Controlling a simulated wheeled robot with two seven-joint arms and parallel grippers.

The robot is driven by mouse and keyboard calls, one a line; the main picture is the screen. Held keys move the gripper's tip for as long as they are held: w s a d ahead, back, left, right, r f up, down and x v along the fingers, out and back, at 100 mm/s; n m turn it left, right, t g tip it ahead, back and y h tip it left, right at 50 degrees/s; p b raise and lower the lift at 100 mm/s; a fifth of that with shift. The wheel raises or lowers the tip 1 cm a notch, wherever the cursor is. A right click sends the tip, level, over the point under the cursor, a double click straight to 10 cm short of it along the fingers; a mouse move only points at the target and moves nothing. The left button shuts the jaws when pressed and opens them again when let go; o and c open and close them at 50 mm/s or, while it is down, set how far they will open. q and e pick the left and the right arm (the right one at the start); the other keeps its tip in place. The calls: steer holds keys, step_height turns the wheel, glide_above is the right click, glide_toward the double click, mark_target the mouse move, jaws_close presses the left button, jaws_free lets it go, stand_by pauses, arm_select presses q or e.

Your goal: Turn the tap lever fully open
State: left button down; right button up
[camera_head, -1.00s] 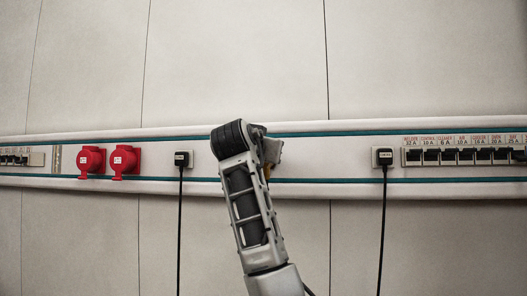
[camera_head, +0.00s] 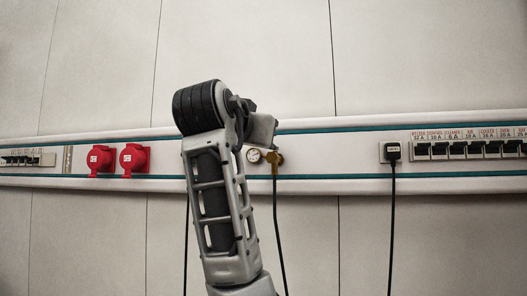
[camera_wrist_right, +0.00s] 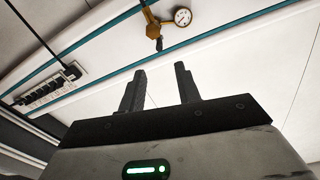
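A brass tap (camera_head: 275,158) with a small round gauge (camera_head: 254,156) is on the wall rail, just right of my right arm in the head view. In the right wrist view the tap (camera_wrist_right: 152,22) and white-faced gauge (camera_wrist_right: 183,17) show at the top, beyond the fingers. A small dark piece (camera_wrist_right: 158,44) sticks out from the tap; I cannot tell if it is the lever. My right gripper (camera_wrist_right: 160,68) is open and empty, its fingers apart and not touching the tap. In the head view its fingers are hidden behind my arm. My left gripper is not in view.
Two red sockets (camera_head: 117,159) are left on the rail. A black plug (camera_head: 392,151) with a hanging cable and a row of breakers (camera_head: 468,150) are to the right. A black hose (camera_head: 279,235) hangs below the tap. The wall above is bare.

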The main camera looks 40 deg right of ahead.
steer(key=shift+v, duration=1.75)
steer(key=shift+d, duration=0.1)
